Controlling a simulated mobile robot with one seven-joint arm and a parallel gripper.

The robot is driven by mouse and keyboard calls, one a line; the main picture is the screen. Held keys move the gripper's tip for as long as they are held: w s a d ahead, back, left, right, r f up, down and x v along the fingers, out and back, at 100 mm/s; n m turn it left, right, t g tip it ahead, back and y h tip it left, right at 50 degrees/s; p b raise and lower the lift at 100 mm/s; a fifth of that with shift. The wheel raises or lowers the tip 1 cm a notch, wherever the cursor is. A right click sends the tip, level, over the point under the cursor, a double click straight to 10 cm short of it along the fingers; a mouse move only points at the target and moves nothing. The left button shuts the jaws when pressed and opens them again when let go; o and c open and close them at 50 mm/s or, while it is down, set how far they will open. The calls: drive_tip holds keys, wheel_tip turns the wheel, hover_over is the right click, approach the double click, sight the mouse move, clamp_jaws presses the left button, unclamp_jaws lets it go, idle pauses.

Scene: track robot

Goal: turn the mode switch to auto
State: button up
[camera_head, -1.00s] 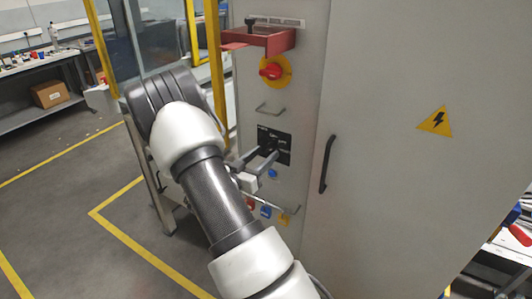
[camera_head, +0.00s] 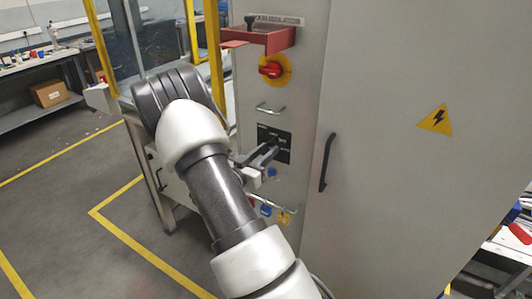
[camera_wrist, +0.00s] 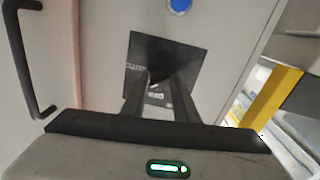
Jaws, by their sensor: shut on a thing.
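The mode switch's black plate (camera_head: 283,135) is on the grey cabinet's narrow panel, below a small handle. In the wrist view the plate (camera_wrist: 178,48) looks tilted, with small white lettering at its left and lower middle. My gripper (camera_head: 271,152) reaches the plate, its two dark fingers pointing into its middle. In the wrist view the fingers of my gripper (camera_wrist: 160,82) are closed on the switch knob. The knob is mostly hidden between the fingertips, so its pointing direction cannot be read.
Above are a red rotary switch on a yellow disc (camera_head: 285,75) and a red bracket (camera_head: 270,40). Below are a blue button (camera_wrist: 179,6) and a lower handle (camera_head: 285,205). A black door handle (camera_head: 326,163) stands out to the right. Open floor lies left.

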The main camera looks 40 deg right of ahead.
drive_tip(key=m+b, duration=0.2)
drive_tip(key=b, duration=0.1)
drive_tip(key=m+b, duration=0.2)
drive_tip(key=b, duration=0.1)
drive_tip(key=shift+a+f, duration=0.1)
drive_tip(key=shift+f, duration=0.25)
drive_tip(key=m+b, duration=0.3)
drive_tip(key=b, duration=0.1)
drive_tip(key=shift+w+r+m+b, duration=0.1)
drive_tip(key=shift+r+m+b, duration=0.05)
drive_tip(key=shift+m+b, duration=0.2)
drive_tip(key=shift+r+m+y+b, duration=0.15)
drive_tip(key=shift+m+y+b, duration=0.25)
drive_tip(key=shift+m+b, duration=0.45)
drive_tip(key=shift+r, duration=0.1)
drive_tip(key=shift+t, duration=0.3)
drive_tip(key=o, duration=1)
drive_tip(key=shift+a, duration=0.15)
drive_tip(key=f+p+v, duration=0.1)
drive_tip(key=v, duration=1.6)
drive_tip(key=shift+a+r, duration=0.15)
drive_tip(key=shift+r, duration=0.3)
